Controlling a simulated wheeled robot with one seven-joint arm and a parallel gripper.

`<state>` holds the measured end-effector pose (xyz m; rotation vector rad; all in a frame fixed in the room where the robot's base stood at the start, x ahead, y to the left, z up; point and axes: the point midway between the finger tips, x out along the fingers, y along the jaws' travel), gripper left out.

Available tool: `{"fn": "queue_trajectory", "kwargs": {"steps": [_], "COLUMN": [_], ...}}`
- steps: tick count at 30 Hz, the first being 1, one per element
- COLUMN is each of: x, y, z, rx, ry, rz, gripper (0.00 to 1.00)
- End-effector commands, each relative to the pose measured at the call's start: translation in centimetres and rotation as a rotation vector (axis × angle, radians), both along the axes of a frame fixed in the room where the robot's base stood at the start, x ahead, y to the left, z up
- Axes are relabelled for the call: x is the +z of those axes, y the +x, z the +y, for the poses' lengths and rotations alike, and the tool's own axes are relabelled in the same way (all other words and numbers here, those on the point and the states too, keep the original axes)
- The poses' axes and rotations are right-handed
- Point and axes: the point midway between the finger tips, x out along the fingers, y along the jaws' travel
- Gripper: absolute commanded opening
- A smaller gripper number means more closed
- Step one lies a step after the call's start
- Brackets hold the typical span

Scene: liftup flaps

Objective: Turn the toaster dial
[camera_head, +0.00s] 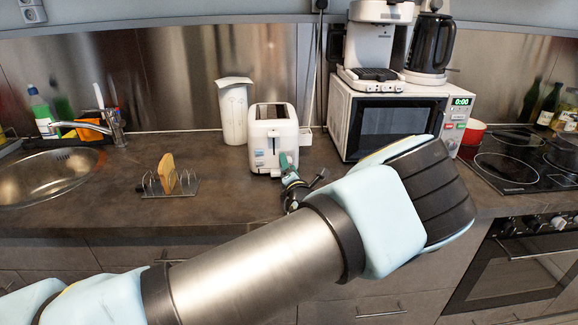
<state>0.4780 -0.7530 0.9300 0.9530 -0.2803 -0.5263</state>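The white toaster (272,127) stands upright on the counter, left of the microwave, with its slots on top and its front facing me. My gripper (286,163) is at the lower right of the toaster's front, with its fingertips pointing at that face. It looks very close to the toaster; I cannot tell whether it touches. The dial cannot be made out clearly, and the gripper covers part of the lower front. The fingers are too small to tell open from shut. My arm reaches across from the lower left and bends back at the right.
A white container (234,112) stands behind the toaster on the left. A toast rack (171,184) with a bread slice stands farther left, near the sink (45,178). The microwave (393,122) with a coffee machine (374,45) on top is at right. The counter between rack and toaster is clear.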

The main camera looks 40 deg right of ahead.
Motion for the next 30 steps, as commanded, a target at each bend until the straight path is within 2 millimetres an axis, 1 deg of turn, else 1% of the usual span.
{"fn": "queue_trajectory", "kwargs": {"steps": [1, 2, 14, 24, 30], "x": [0.01, 0.01, 0.02, 0.03, 0.13], "y": [-0.01, -0.02, -0.03, -0.03, -0.03], "z": [0.0, 0.0, 0.01, 0.0, -0.02], "rx": [0.0, 0.0, 0.0, 0.0, 0.0], "ry": [0.0, 0.0, 0.0, -0.003, -0.034], "rz": [0.0, 0.0, 0.0, 0.002, 0.026], "gripper": [0.49, 0.45, 0.0, 0.0, 0.0]}}
